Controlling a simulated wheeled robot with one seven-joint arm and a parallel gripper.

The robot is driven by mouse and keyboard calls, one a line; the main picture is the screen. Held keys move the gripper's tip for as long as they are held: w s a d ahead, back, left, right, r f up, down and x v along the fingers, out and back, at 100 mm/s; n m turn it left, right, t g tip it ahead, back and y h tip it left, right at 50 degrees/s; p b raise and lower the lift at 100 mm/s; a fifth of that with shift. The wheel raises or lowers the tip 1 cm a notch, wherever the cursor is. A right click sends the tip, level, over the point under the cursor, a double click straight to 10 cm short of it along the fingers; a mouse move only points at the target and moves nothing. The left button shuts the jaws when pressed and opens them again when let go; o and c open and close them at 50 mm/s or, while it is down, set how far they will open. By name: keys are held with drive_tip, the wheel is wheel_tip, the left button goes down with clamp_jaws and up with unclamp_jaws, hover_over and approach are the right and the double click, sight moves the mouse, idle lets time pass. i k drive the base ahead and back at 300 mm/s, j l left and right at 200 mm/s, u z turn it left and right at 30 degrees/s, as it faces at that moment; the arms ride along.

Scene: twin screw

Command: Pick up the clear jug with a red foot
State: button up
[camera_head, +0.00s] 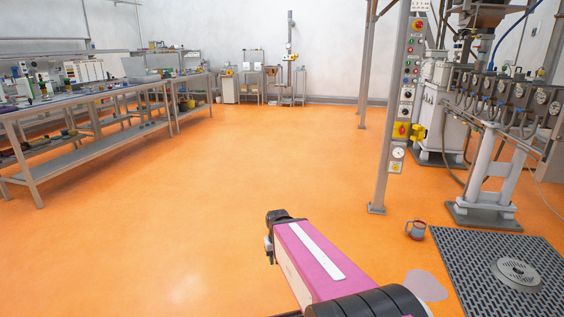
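A small greyish jug (416,230) with reddish parts stands on the orange floor at the right, just left of a dark grating. It looks upright; its foot is too small to make out clearly. My arm reaches in from the bottom, pink with a white stripe, and ends in a dark wrist. My gripper (269,247) is at the far left end of the arm, well left of the jug and apart from it. Its fingers are mostly hidden by the wrist, so I cannot see whether they are open.
A dark grating (470,265) with a round metal drain (517,273) lies at the lower right. A grey post (382,150) with a control panel (408,90) rises behind the jug. Machinery (485,180) stands at the right, cluttered workbenches (90,105) at the left. The middle floor is clear.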

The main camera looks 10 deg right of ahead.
sight(417, 231)
drive_tip(key=i+l+z, duration=0.2)
drive_tip(key=i+z, duration=0.5)
drive_tip(key=i, duration=0.2)
drive_tip(key=i+z, duration=0.35)
drive_tip(key=i+l+z, duration=0.1)
drive_tip(key=i+z, duration=0.25)
drive_tip(key=i, duration=0.2)
drive_tip(key=i+z, duration=0.35)
drive_tip(key=i, duration=0.2)
drive_tip(key=i+j+z, duration=0.2)
drive_tip(key=i+z, duration=0.15)
drive_tip(key=i, duration=0.2)
